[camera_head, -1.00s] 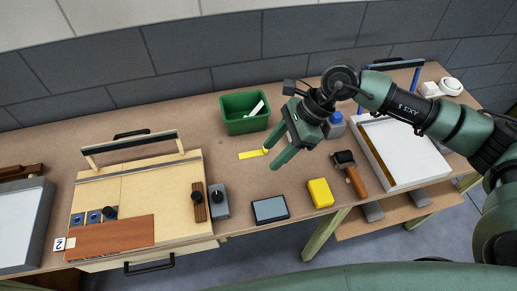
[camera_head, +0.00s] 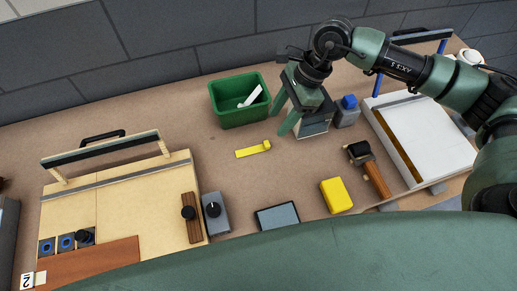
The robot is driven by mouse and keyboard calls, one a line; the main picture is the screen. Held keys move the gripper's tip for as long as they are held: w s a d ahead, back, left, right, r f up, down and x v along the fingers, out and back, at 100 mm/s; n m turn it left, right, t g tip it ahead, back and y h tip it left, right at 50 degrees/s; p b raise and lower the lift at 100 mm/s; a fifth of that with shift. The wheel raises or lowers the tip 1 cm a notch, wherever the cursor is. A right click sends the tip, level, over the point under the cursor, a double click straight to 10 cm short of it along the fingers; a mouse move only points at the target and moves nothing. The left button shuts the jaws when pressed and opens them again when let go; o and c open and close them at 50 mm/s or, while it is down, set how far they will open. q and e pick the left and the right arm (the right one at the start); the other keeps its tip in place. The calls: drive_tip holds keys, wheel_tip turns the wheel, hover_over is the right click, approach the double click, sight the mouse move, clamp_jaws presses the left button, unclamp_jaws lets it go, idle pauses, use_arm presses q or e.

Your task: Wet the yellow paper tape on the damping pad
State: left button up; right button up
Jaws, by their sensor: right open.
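The yellow paper tape (camera_head: 250,152) lies as a short strip on the brown tabletop, with a thicker yellow tab at its right end. What looks like the damping pad (camera_head: 278,217), a flat blue-grey pad in a dark frame, lies nearer me; its lower edge is covered by a green part in front. My right gripper (camera_head: 280,120) is open and empty, above the table beyond the tape, apart from it and a little to its right. My left gripper is not in view.
A green bin (camera_head: 241,114) with a white piece stands behind the tape. A yellow block (camera_head: 336,195), a brush-like tool with wooden handle (camera_head: 376,179) and a blue-capped container (camera_head: 347,117) are right. A light wooden board (camera_head: 128,207) lies left. The tabletop around the tape is clear.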

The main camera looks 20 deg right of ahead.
sight(265, 143)
drive_tip(key=x, duration=0.4)
drive_tip(key=shift+w+d+f+b, duration=0.2)
drive_tip(key=shift+d+b, duration=0.1)
drive_tip(key=shift+d, duration=0.05)
drive_tip(key=p+x, duration=0.2)
drive_tip(key=x, duration=0.3)
drive_tip(key=shift+a+f+p, duration=0.15)
drive_tip(key=shift+f+p, duration=0.05)
drive_tip(key=shift+p, duration=0.2)
drive_tip(key=shift+f, duration=0.3)
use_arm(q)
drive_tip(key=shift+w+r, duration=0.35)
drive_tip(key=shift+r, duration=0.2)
use_arm(e)
clamp_jaws()
